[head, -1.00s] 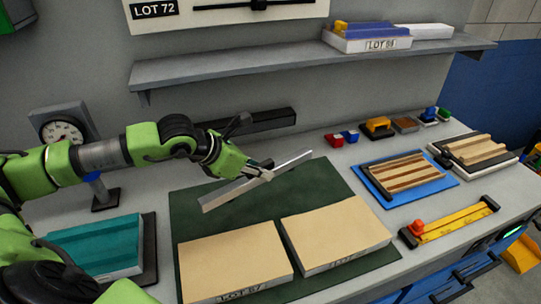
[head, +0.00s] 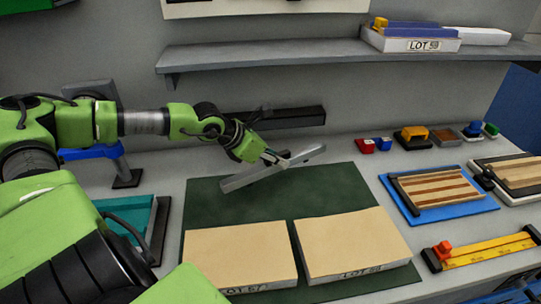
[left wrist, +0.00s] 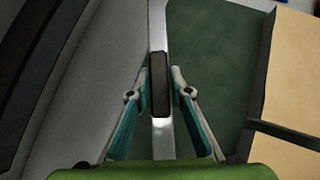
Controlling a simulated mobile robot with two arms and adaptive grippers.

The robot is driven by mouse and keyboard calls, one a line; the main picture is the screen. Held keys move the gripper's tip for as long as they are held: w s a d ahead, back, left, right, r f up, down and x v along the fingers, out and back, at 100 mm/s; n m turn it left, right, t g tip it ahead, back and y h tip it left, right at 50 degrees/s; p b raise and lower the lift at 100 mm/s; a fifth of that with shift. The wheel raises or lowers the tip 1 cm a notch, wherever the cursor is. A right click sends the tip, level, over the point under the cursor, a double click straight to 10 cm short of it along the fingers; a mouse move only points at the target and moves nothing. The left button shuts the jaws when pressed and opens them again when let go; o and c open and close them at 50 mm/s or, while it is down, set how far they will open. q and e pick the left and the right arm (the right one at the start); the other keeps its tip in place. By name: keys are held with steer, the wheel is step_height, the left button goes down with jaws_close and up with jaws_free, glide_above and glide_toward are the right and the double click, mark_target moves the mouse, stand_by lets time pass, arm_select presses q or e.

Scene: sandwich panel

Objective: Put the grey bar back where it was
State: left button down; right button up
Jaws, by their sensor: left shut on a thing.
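The grey bar (head: 245,178) is a long, straight, light metal bar. My left gripper (head: 280,162) is shut on it near its middle, above the back part of the dark green mat (head: 215,205). The bar slants in the head view, its right end farther back. In the left wrist view the bar (left wrist: 158,25) runs lengthwise between the two fingers (left wrist: 160,95), with a dark block on it at the grip. Any gap below the bar is hard to judge. My right gripper is not in view.
Two beige panels (head: 240,255) (head: 350,243) lie on the mat's front. A long dark block (head: 290,119) lies at the wall behind the bar. A grey shelf (head: 300,54) overhangs the back. A blue tray (head: 455,208) with wooden strips and a yellow ruler (head: 490,247) lie right.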

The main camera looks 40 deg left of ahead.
mark_target(277, 170)
arm_select(q)
step_height(277, 170, down, 4)
steer(key=shift+b, duration=1.15)
steer(key=w+a, duration=0.4)
steer(key=a, duration=0.1)
steer(key=w+a, duration=0.2)
steer(key=a, duration=0.1)
steer(key=shift+w+r, duration=0.2)
steer(key=shift+w+a, duration=1)
steer(key=shift+a, duration=0.1)
steer(key=shift+f, duration=0.75)
steer(key=shift+s, duration=0.1)
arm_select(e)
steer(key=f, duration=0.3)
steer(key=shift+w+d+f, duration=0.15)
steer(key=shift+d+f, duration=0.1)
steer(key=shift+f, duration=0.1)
arm_select(q)
steer(key=shift+r, duration=0.1)
